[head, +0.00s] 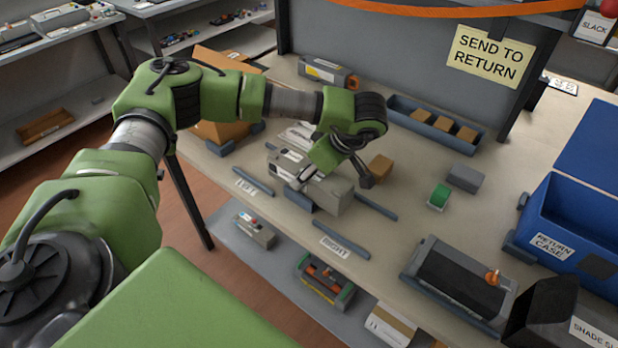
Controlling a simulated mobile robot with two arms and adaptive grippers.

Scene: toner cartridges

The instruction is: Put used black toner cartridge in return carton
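My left gripper (338,172) is over a grey box-shaped unit (326,197) with a pale top, between the "LEFT" and "RIGHT" labels. One dark finger shows to the right of the unit; the other side is confused with the unit's top, so I cannot tell its grip. A black-topped cartridge-like unit (462,279) with an orange knob sits at the table's front right; I cannot tell whether it is the used black toner cartridge. A brown open carton (222,132) is partly hidden behind my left arm. My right gripper is not in view.
A blue bin (570,245) labelled "RETURN CASE" is at the right, beside a black box (540,312). Blue guide bars (375,206) lie near the grey unit. A grey panel closes the back.

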